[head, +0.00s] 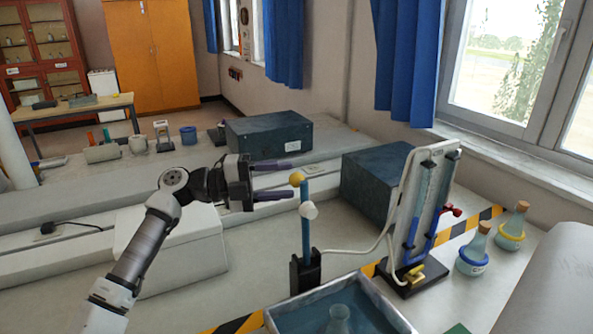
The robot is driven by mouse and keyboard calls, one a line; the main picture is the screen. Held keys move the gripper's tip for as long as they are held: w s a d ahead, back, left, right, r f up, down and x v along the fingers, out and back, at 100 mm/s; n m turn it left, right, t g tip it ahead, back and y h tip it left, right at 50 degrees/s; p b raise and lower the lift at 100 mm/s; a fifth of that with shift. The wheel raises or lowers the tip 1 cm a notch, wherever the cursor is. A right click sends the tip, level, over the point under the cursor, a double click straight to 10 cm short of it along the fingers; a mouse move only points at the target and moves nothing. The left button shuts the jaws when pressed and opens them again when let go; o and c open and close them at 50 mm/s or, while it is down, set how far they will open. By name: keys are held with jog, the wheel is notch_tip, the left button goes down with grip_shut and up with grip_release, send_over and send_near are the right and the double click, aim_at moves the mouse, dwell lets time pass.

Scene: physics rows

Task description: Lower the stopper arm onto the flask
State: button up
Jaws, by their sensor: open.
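My gripper (284,179) is open, its two dark purple fingers pointing right, one above the other.
A white panel with blue tubes (420,210) stands right of the bar, a pale hose running toward it. Two corked bottles (473,255) (512,230) are farther right. Dark boxes (268,132) (368,178) stand behind.

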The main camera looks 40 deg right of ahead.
aim_at(297, 179)
jog(key=shift+p+x, duration=0.45)
jog(key=shift+x, duration=1.4)
grip_shut()
